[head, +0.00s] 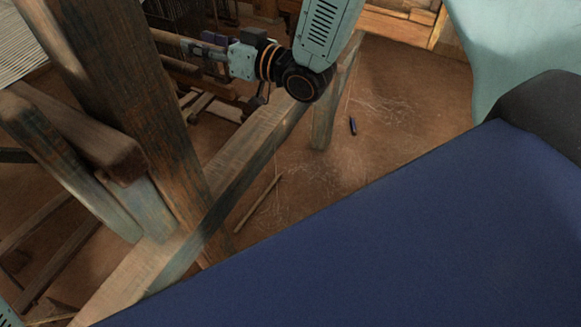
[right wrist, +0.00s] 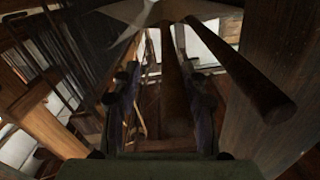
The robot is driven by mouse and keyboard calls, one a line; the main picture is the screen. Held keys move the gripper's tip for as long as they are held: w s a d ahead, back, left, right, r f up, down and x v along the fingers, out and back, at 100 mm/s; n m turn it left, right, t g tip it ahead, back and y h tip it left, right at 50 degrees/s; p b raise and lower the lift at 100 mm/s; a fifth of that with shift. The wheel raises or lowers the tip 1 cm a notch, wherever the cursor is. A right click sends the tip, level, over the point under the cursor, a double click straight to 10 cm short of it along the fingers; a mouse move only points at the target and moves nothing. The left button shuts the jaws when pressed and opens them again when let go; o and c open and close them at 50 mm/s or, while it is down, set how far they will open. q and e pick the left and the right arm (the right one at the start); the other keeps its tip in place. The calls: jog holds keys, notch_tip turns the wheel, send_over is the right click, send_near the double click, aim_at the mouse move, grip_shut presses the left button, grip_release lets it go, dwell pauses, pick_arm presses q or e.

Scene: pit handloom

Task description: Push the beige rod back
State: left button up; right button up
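A beige-brown wooden rod (head: 167,38) sticks out past the big upright loom post in the head view, at the top left. My right gripper (head: 200,47) points left towards this rod, close to its near end; I cannot tell if they touch. In the right wrist view the two fingers of my right gripper (right wrist: 163,90) stand wide apart. A dark wooden bar (right wrist: 173,88) shows between them, and a round-ended rod (right wrist: 262,92) slants down at the right. I cannot tell which of these is the beige rod. My left gripper is not in view.
The thick loom post (head: 125,100) stands left of my right gripper. A long wooden beam (head: 235,160) runs below it. A thin stick (head: 257,203) and a small dark blue object (head: 352,125) lie on the brown floor.

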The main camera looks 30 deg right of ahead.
jog(key=v, duration=0.7)
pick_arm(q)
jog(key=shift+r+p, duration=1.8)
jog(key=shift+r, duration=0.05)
pick_arm(e)
jog(key=s+d+f+m+g+h, duration=0.1)
jog(key=s+f+m+g+h, duration=0.1)
jog(key=s+f, duration=0.5)
jog(key=s+d+f+m+g+h, duration=0.2)
jog(key=s+f+g+h, duration=0.3)
jog(key=f, duration=1)
jog(key=shift+s+f+g, duration=0.35)
jog(key=shift+s+g, duration=0.15)
jog(key=shift+s, duration=0.55)
jog(key=shift+d, duration=0.1)
